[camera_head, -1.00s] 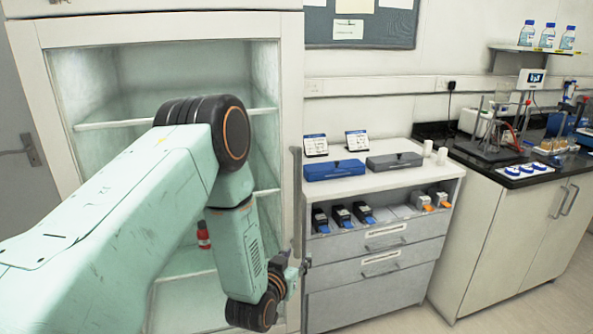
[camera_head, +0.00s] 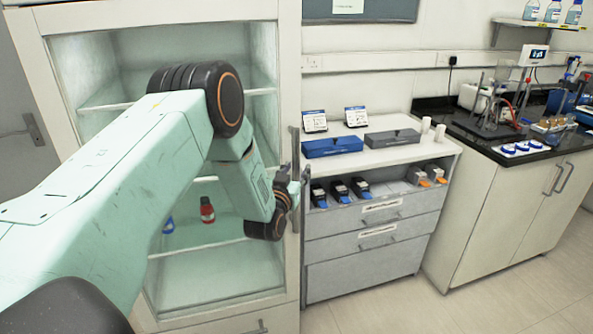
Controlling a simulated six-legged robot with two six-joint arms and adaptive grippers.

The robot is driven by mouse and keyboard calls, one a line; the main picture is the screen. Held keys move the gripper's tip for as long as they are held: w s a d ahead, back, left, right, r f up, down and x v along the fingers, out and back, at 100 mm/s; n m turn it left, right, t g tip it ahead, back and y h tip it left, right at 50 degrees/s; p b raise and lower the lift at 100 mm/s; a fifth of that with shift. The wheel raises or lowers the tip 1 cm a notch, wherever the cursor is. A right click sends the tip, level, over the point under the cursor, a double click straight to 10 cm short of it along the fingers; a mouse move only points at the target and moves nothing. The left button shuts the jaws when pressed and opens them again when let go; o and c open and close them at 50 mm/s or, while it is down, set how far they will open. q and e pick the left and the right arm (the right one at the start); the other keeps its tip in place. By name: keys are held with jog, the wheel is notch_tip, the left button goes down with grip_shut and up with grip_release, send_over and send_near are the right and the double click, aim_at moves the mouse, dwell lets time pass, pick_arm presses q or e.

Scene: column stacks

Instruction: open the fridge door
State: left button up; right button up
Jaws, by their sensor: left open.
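The fridge (camera_head: 290,60) is a tall white cabinet at the left with a glass front door, which looks shut. Its upright grey handle (camera_head: 295,145) runs along the door's right edge. My left arm reaches across the glass from the left. My left gripper (camera_head: 291,186) is open, at about the middle height of the handle. It overlaps the handle in the picture, and I cannot tell whether its fingers are around it or only beside it. My right gripper is not in view.
Behind the glass are shelves with a red bottle (camera_head: 207,211) and a blue one (camera_head: 168,226). A drawer cabinet (camera_head: 365,277) stands close on the fridge's right, with boxes on top. A dark-topped lab bench (camera_head: 480,150) is further right. Floor shows at the lower right.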

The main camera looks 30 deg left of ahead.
pick_arm(q)
jog(key=shift+w+a+f, duration=0.2)
jog(key=shift+w+a, duration=0.1)
jog(key=shift+w, duration=0.2)
jog(key=shift+s+d+r, duration=0.1)
jog(key=shift+d+r, duration=0.05)
jog(key=shift+d, duration=0.05)
jog(key=c, duration=0.3)
grip_shut()
jog(key=shift+a, duration=0.1)
